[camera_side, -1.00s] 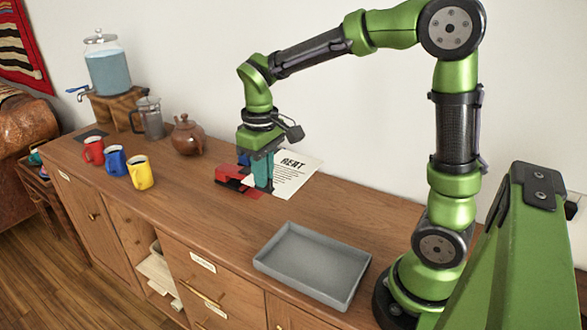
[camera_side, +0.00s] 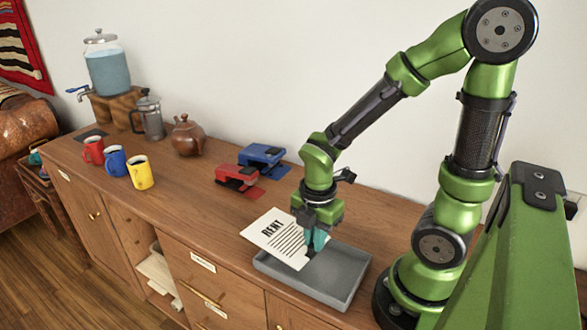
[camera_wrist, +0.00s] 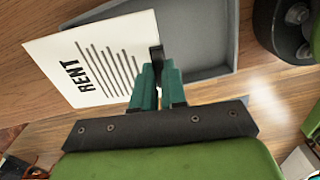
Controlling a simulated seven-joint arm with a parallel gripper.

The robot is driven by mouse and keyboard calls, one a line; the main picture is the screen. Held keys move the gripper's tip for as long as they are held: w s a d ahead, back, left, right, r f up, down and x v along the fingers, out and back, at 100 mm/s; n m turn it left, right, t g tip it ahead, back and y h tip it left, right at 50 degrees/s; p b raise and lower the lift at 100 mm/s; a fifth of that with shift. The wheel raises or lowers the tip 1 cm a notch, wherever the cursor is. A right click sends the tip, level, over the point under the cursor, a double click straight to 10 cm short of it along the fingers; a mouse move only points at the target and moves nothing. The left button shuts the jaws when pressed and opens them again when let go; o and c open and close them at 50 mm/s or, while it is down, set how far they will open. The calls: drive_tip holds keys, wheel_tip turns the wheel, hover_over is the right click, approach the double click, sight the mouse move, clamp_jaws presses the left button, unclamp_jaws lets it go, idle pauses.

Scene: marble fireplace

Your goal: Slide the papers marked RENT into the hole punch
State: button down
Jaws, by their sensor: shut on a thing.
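The papers marked RENT (camera_side: 273,235) are a white sheet or thin stack with black print, held tilted over the left part of the grey tray. They also show in the wrist view (camera_wrist: 85,65), with the RENT heading at the far end from the jaws. My gripper (camera_side: 311,250) is shut on the edge of the papers opposite the heading; its teal fingers show in the wrist view (camera_wrist: 157,85). A red hole punch (camera_side: 238,178) and a blue hole punch (camera_side: 262,156) stand on the cabinet top behind and to the left, apart from the papers.
The grey tray (camera_side: 347,288) lies under my gripper and looks empty where visible. Red, blue and yellow mugs (camera_side: 140,173), a brown teapot (camera_side: 187,137) and a glass press (camera_side: 149,118) stand at the left. The wood top (camera_side: 200,190) between is clear.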

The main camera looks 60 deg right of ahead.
sight(252, 226)
drive_tip(key=shift+w+n, duration=0.15)
drive_tip(key=shift+n, duration=0.55)
drive_tip(key=w, duration=0.5)
drive_tip(key=w+f, duration=0.1)
drive_tip(key=w, duration=0.9)
drive_tip(key=shift+a+f, duration=0.25)
drive_tip(key=shift+w+f, duration=0.1)
drive_tip(key=shift+w, duration=0.5)
drive_tip(key=shift+s+f, duration=0.1)
drive_tip(key=shift+f, duration=1.4)
drive_tip(key=shift+f, duration=0.15)
drive_tip(key=c, duration=1.2)
unclamp_jaws()
